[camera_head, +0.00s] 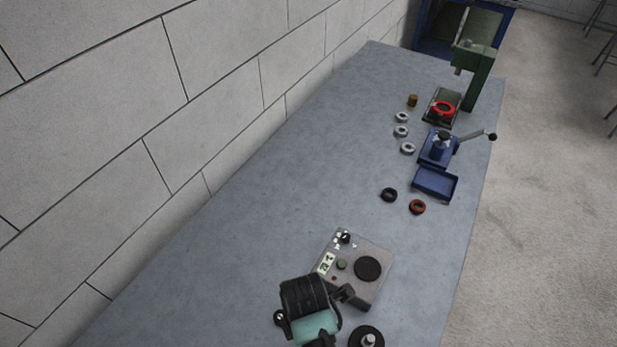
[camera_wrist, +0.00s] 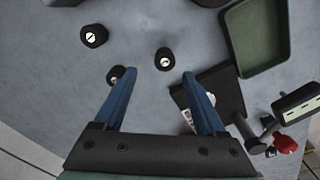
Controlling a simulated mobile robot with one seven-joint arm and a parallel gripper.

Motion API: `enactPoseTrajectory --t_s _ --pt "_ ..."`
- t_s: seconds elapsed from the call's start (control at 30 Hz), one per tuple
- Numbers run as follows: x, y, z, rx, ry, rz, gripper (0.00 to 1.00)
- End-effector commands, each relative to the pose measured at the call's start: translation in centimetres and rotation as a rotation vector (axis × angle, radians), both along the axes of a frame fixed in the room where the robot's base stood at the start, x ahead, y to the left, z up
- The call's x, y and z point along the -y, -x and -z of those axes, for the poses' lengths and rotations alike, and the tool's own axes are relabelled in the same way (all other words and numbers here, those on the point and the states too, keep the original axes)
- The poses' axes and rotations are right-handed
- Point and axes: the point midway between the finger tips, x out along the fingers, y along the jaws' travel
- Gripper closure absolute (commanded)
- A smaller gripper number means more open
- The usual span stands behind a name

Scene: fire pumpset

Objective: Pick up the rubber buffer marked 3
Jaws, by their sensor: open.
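In the wrist view, several short black cylinders that look like rubber buffers stand on the grey bench, with pale marks on their tops. One buffer (camera_wrist: 95,36) is at the upper left, one buffer (camera_wrist: 165,58) is ahead of and between the fingertips, and one buffer (camera_wrist: 115,74) is partly behind the left fingertip. The marks are too small to read, so I cannot tell which is marked 3. My gripper (camera_wrist: 159,74) is open and empty, its two blue fingers spread wide. I cannot make out the buffers in the head view.
A green tray (camera_wrist: 231,45) and a dark plate (camera_wrist: 226,88) lie right of the fingers. A red knob (camera_wrist: 285,144) is lower right. In the head view, a control box (camera_head: 375,290), blue tray (camera_head: 436,184), blue vise-like tool (camera_head: 437,150) and green press (camera_head: 478,75) stand along the bench.

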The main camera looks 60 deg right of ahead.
Motion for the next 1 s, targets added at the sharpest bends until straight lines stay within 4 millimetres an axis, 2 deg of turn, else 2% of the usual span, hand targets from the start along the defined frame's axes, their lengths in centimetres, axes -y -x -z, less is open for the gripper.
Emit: enactPoseTrajectory --t_s 0.17,0.3,0.43,0.77,1.0 --pt "0.0 0.4 1.2 -0.003 -0.002 0.001 0.27" --pt "0.0 1.1 3.3 -0.004 -0.003 0.003 0.27" --pt "0.0 1.0 5.0 -0.002 -0.001 0.001 0.27" --pt "0.1 0.9 5.6 0.001 0.001 0.0 0.27" --pt "0.0 0.9 5.6 0.001 0.001 0.0 0.7"
